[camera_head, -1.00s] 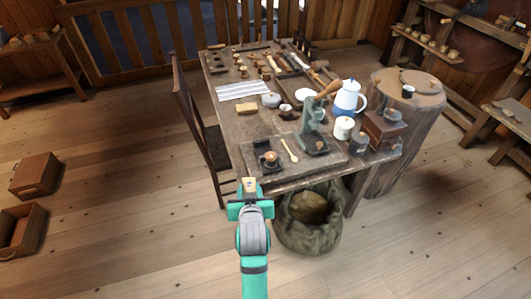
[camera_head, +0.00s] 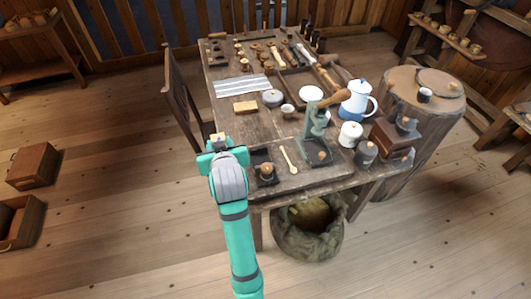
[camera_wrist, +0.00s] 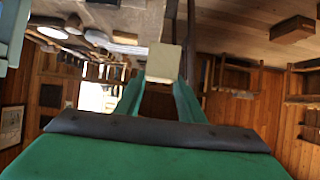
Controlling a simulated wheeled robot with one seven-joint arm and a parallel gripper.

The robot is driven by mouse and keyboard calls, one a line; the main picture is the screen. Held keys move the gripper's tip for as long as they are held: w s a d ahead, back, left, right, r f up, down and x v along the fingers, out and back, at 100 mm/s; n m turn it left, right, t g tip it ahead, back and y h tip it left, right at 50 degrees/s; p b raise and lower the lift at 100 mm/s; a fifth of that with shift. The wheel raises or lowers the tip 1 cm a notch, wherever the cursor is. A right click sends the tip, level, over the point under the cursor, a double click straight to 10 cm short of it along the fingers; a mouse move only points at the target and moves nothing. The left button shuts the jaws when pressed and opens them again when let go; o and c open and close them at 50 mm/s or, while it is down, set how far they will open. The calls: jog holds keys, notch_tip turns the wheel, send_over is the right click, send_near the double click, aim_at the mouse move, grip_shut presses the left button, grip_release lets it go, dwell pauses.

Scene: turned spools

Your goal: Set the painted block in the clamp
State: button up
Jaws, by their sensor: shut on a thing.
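My gripper (camera_head: 217,146) is shut on a small block (camera_head: 219,137), which looks pale yellow in the head view. The wrist view shows the block (camera_wrist: 163,62) cream-coloured between the two fingers. The gripper is at the table's near left edge, apart from the clamp. A grey-green metal device with a wooden handle, seemingly the clamp (camera_head: 313,122), stands upright on a dark board at the near right of the table. I cannot make out its jaw opening.
The wooden table (camera_head: 268,130) is crowded with tools and spools. A wooden spoon (camera_head: 289,160), white canister (camera_head: 350,134), blue-white pot (camera_head: 356,101) and wooden grinder (camera_head: 389,137) surround the clamp. A chair (camera_head: 185,107) stands left; a sack (camera_head: 308,228) lies beneath the table.

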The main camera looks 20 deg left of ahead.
jog(key=w+d+f, duration=0.6)
jog(key=d, duration=0.1)
jog(key=w+d+f, duration=0.3)
jog(key=shift+d+f, duration=0.2)
jog(key=shift+w+d+f, duration=0.1)
jog(key=shift+f, duration=0.8)
jog(key=shift+w+d+f, duration=0.1)
jog(key=shift+f, duration=0.8)
jog(key=o, duration=1.2)
